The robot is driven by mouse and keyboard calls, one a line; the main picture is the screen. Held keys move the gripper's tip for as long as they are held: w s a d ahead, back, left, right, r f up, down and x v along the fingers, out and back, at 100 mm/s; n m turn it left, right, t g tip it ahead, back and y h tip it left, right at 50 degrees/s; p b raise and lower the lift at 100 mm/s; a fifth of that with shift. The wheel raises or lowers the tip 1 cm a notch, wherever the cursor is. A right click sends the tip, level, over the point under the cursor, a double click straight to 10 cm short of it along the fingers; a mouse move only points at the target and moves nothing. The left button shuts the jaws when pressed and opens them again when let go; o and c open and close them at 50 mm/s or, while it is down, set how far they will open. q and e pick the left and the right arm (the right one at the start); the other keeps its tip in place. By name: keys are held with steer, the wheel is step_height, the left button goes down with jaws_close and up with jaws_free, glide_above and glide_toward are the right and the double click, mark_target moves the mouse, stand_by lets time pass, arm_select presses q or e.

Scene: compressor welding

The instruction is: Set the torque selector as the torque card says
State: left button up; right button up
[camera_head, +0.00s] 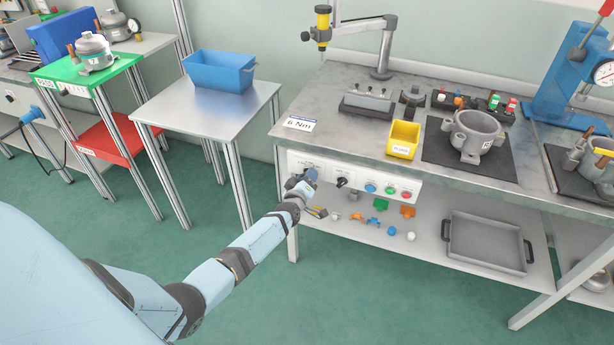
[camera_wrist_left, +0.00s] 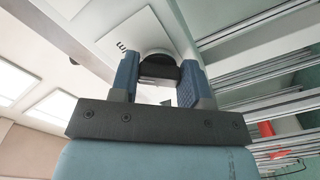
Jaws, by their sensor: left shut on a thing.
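The torque card (camera_head: 299,123) lies on the bench's left front corner and reads 6 Nm. The control panel (camera_head: 325,170) is on the bench front below it. My left gripper (camera_head: 308,176) is at the panel's left end and hides the control there. In the left wrist view, my left gripper (camera_wrist_left: 159,75) is shut on a round black knob (camera_wrist_left: 158,66), which I take to be the torque selector. The knob stands on a pale plate with dark lettering, only partly visible. Its pointer and setting cannot be read. My right gripper is not in view.
A second black knob (camera_head: 342,183) and blue, green and red buttons (camera_head: 388,189) sit right of my gripper. A yellow bin (camera_head: 403,139) and a grey compressor body (camera_head: 473,132) stand on the bench. Small coloured parts and a grey tray (camera_head: 486,243) are on the lower shelf.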

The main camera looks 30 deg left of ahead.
arm_select(q)
steer(key=shift+f+m, duration=0.1)
steer(key=shift+m, duration=0.3)
steer(key=o, duration=0.9)
steer(key=shift+s, duration=0.1)
steer(key=p+v, duration=0.1)
steer(key=v, duration=1.2)
steer(key=shift+s+d+p, duration=0.2)
steer(key=shift+s+p, duration=0.1)
steer(key=shift+p, duration=0.05)
